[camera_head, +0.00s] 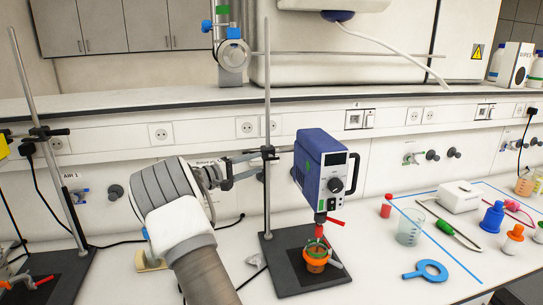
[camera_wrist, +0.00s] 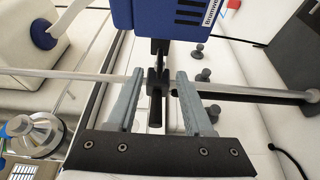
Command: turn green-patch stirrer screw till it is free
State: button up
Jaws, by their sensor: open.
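The blue stirrer (camera_head: 321,170) is held on an upright metal rod (camera_head: 267,100) and carries a small green patch on its left side. A black clamp (camera_head: 268,152) joins it to the rod. My gripper (camera_head: 256,167) reaches in from the left at clamp height. In the wrist view my gripper (camera_wrist: 160,82) is open, with one grey finger on each side of a dark screw and clamp piece (camera_wrist: 156,92). I cannot tell whether either finger touches it. The stirrer body (camera_wrist: 165,15) shows above the fingers.
Under the stirrer, an orange-rimmed vessel (camera_head: 316,257) stands on the black stand base (camera_head: 283,270). A second stand rod (camera_head: 40,120) is at the left.

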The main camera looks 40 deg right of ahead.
aim_at(271, 157)
jog(key=d, duration=0.2)
jog(key=d+p, duration=0.1)
jog(key=d, duration=0.4)
jog(key=shift+s, duration=0.4)
grip_shut()
